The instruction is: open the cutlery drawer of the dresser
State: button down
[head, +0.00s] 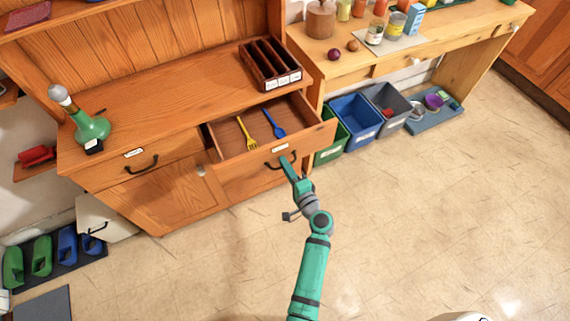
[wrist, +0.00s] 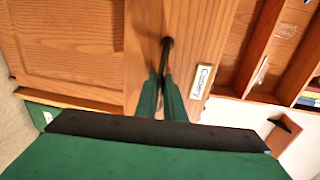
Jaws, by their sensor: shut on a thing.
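The wooden dresser (head: 130,110) stands at the left in the head view. Its right drawer (head: 225,150) is pulled out, with a yellow fork (head: 246,133) and a blue spoon (head: 273,123) lying inside. A label on its front reads "Cutlery" in the wrist view (wrist: 203,80). My green gripper (head: 287,163) is at the drawer's front, shut on its dark handle (wrist: 167,45). The wrist view shows both fingers (wrist: 165,95) closed around the handle. The left drawer (head: 135,165), with its own dark handle (head: 142,165), is shut.
A slotted dark box (head: 270,65) and a green bottle (head: 90,127) stand on the dresser top. Green (head: 330,145), blue (head: 355,120) and grey (head: 390,105) bins stand close to the drawer's right. The floor (head: 420,220) in front is clear.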

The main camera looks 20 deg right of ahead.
jog(key=c, duration=1.9)
grip_release()
jog(key=shift+o, duration=0.2)
jog(key=shift+s, duration=0.1)
jog(key=s+d+r, duration=0.1)
jog(key=s, duration=0.9)
jog(key=shift+s+d, duration=0.25)
jog(key=shift+d, duration=0.05)
jog(key=shift+w, duration=0.2)
